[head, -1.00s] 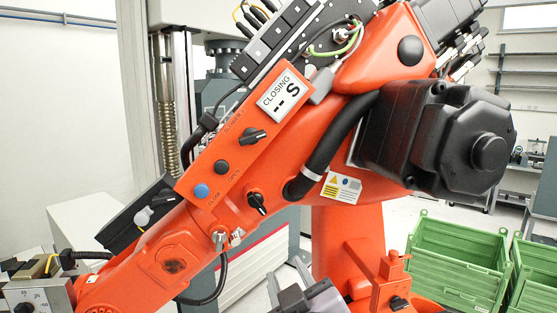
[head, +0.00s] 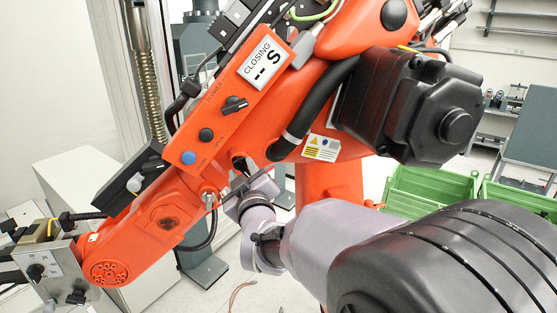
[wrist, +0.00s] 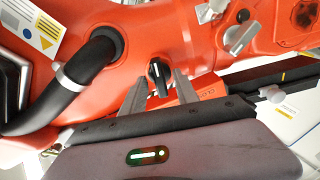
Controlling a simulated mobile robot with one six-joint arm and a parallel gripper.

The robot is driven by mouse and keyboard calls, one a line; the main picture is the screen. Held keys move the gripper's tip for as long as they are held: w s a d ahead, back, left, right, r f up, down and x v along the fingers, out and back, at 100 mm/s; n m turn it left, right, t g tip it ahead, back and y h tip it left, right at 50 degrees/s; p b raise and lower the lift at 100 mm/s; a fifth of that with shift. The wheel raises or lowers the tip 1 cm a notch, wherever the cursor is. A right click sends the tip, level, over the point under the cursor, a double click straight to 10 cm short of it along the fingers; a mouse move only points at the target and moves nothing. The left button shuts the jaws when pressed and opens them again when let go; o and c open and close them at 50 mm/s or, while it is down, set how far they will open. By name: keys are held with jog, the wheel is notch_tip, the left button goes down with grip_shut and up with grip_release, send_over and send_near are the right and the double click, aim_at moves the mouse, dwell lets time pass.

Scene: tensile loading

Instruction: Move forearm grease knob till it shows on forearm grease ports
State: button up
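On the orange arm's forearm, a small black knob (head: 239,163) shows just above my gripper (head: 240,185); I take it as the forearm grease knob. In the wrist view this knob (wrist: 159,72) sits between the two grey fingers of my gripper (wrist: 160,82). The fingers are apart, one on each side, with a gap visible; contact cannot be made out. A pale mark shows on the knob's face. Its position lettering cannot be read. Metal fittings (head: 209,197) with a black cable are left of the knob; they also show in the wrist view (wrist: 238,38).
Another black knob (head: 235,104), a black button (head: 206,135) and a blue button (head: 188,158) are on the panel below the display (head: 262,72) reading "CLOSING -- S". A thick black hose (head: 310,118) and a black motor (head: 420,105) are to the right. Green crates (head: 430,190) stand behind.

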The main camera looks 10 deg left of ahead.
grip_shut()
jog(key=shift+f+b, duration=0.1)
jog(key=shift+b, duration=0.45)
